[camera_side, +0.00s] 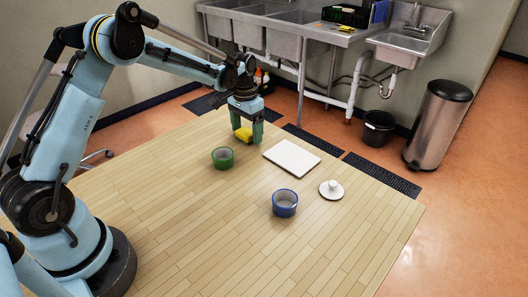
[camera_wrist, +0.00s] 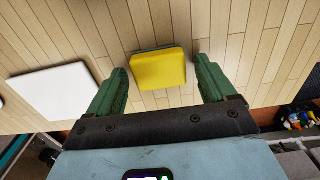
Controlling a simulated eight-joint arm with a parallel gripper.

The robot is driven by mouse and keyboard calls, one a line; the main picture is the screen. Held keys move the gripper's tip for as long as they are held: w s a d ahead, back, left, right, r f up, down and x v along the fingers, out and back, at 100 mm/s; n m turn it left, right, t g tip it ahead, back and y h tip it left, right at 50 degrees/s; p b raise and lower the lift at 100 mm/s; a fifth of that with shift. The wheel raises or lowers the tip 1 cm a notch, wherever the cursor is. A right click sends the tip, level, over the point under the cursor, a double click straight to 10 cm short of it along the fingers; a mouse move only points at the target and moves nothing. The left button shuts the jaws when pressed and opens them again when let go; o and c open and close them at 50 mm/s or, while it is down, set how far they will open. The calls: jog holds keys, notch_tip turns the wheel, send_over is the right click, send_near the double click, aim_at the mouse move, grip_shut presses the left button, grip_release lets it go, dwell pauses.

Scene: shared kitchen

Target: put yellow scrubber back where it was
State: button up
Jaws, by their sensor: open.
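The yellow scrubber (camera_side: 243,134) is at the far side of the wooden table, at my gripper (camera_side: 248,134). In the wrist view the scrubber (camera_wrist: 159,70) is a yellow block with a thin dark green edge along its far side. My gripper (camera_wrist: 161,66) is open, its green fingers on either side of the scrubber. I cannot tell for certain whether the scrubber rests flat on the table.
A white board (camera_side: 292,158) lies right of my gripper. A green cup (camera_side: 223,157) stands just in front, and a blue cup (camera_side: 285,203) and a white lid (camera_side: 331,190) are nearer right. The front of the table (camera_side: 205,235) is clear. Steel sinks (camera_side: 280,38) stand beyond.

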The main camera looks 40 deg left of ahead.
aim_at(247, 131)
jog(key=s+d+r+t, duration=0.1)
jog(key=s+d+r, duration=0.1)
jog(key=r, duration=0.6)
jog(key=s+d+r+t, duration=0.1)
jog(key=s+d+r, duration=0.15)
jog(key=r, duration=0.55)
jog(key=s+d+f+t, duration=0.1)
jog(key=s+d+t, duration=0.1)
jog(key=s, duration=0.5)
jog(key=s+d+f+t, duration=0.1)
jog(key=s+d+t, duration=0.2)
jog(key=s, duration=0.5)
jog(key=shift+s+d+f, duration=0.25)
jog(key=shift+d+f, duration=0.1)
